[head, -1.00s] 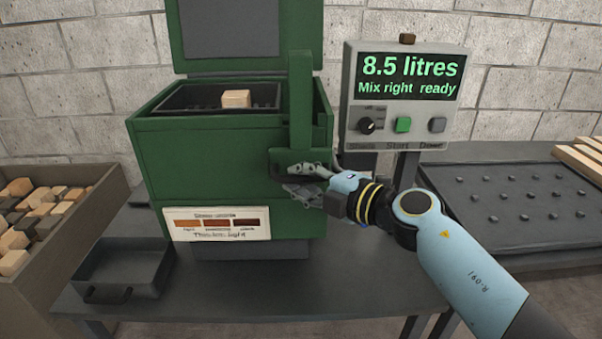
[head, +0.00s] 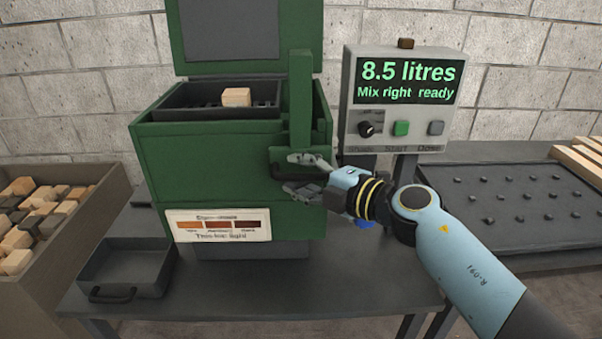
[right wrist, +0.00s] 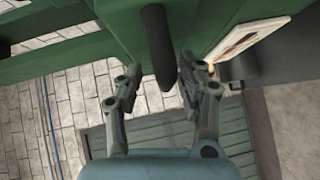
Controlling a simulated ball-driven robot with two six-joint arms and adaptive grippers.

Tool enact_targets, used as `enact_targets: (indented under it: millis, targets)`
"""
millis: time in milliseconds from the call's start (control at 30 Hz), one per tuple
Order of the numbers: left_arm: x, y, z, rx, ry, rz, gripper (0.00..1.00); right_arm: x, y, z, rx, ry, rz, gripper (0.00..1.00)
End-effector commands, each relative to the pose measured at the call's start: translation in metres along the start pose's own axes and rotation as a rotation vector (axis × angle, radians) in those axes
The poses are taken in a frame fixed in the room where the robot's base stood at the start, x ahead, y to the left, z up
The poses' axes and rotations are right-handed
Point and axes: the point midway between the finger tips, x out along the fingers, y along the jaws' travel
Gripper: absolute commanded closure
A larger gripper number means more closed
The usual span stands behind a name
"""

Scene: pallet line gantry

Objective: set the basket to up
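The dark basket (head: 175,97) sits in the open top of the green tank (head: 225,150), near its rim, with one pale wooden block (head: 236,97) in it. A green upright bar (head: 300,100) stands at the tank's right front, with a dark handle (head: 284,171) at its lower end. My right gripper (head: 300,174) is at this handle with its fingers spread, one above and one below. In the right wrist view the dark handle (right wrist: 157,50) lies between the open fingers, with gaps beside it. My left gripper is not in view.
A display box (head: 405,100) reading "8.5 litres, Mix right ready" stands right of the tank. An empty grey tray (head: 125,268) is at the table's left front. A bin of wooden blocks (head: 75,222) stands left. A dark studded table (head: 520,200) is at right.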

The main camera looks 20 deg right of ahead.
Motion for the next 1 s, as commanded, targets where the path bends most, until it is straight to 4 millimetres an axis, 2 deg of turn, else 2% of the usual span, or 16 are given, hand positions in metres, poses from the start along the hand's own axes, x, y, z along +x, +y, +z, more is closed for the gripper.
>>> enact_targets:
  millis: [167, 400, 600, 800, 1000]
  targets:
    - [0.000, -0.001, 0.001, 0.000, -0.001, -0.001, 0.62, -0.015, -0.002, 0.001, -0.002, -0.001, -0.003, 0.62]
    - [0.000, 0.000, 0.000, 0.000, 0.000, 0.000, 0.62, -0.068, -0.002, 0.000, -0.003, 0.001, -0.005, 0.62]
    - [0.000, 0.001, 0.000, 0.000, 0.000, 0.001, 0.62, -0.105, -0.001, 0.001, -0.003, 0.000, -0.003, 0.62]
    - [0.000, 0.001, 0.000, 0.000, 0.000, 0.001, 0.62, -0.119, 0.000, 0.000, 0.001, 0.000, 0.000, 0.62]
    - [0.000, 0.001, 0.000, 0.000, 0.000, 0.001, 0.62, -0.120, 0.000, 0.000, 0.000, 0.000, 0.001, 0.62]
